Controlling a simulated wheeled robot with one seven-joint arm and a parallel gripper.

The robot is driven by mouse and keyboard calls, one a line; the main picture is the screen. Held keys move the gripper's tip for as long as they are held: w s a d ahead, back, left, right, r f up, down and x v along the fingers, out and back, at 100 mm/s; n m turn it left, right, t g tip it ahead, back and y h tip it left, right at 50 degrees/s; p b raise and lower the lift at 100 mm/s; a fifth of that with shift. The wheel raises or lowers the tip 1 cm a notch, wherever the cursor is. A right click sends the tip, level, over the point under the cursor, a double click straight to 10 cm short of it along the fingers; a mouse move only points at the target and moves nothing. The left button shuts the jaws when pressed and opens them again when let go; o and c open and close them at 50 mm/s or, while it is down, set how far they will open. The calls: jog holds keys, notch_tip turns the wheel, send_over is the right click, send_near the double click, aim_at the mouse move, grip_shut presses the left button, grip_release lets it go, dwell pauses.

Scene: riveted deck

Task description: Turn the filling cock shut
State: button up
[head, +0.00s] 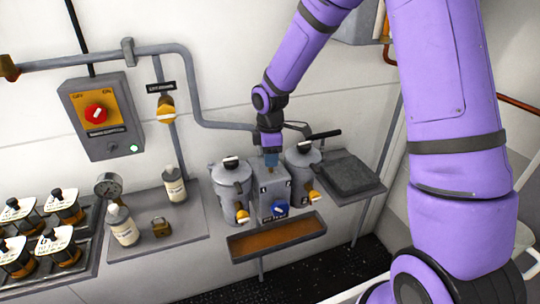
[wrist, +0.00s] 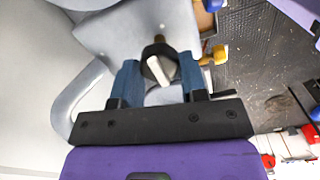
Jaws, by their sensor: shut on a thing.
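The grey dosing block (head: 269,190) stands between two grey lidded pots, the left pot (head: 231,190) and the right pot (head: 303,170). My gripper (head: 271,160) reaches down onto the top of this block. In the wrist view my gripper (wrist: 157,78) has its two blue fingers on either side of a cock with a black hub, a pale handle and a brass stem, which I take as the filling cock (wrist: 158,68). The jaws are shut on it. The head view hides the cock behind my fingers. No label on it is readable.
A blue knob (head: 279,209) is on the block's front. Orange-handled taps (head: 242,216) (head: 314,196) stick out from the pots. A brown-floored trough (head: 277,238) lies below. A black lever (head: 325,135) is close to my wrist. A shelf with bottles (head: 165,225) is at left.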

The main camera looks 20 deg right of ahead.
jog(key=shift+m, duration=0.3)
jog(key=m, duration=0.3)
jog(key=shift+w+m, duration=0.1)
jog(key=shift+m, duration=0.3)
jog(key=m, duration=0.4)
jog(key=shift+m, duration=0.3)
jog(key=m, duration=0.4)
jog(key=shift+d+m, duration=0.1)
jog(key=shift+m, duration=2.3)
jog(key=o, duration=0.9)
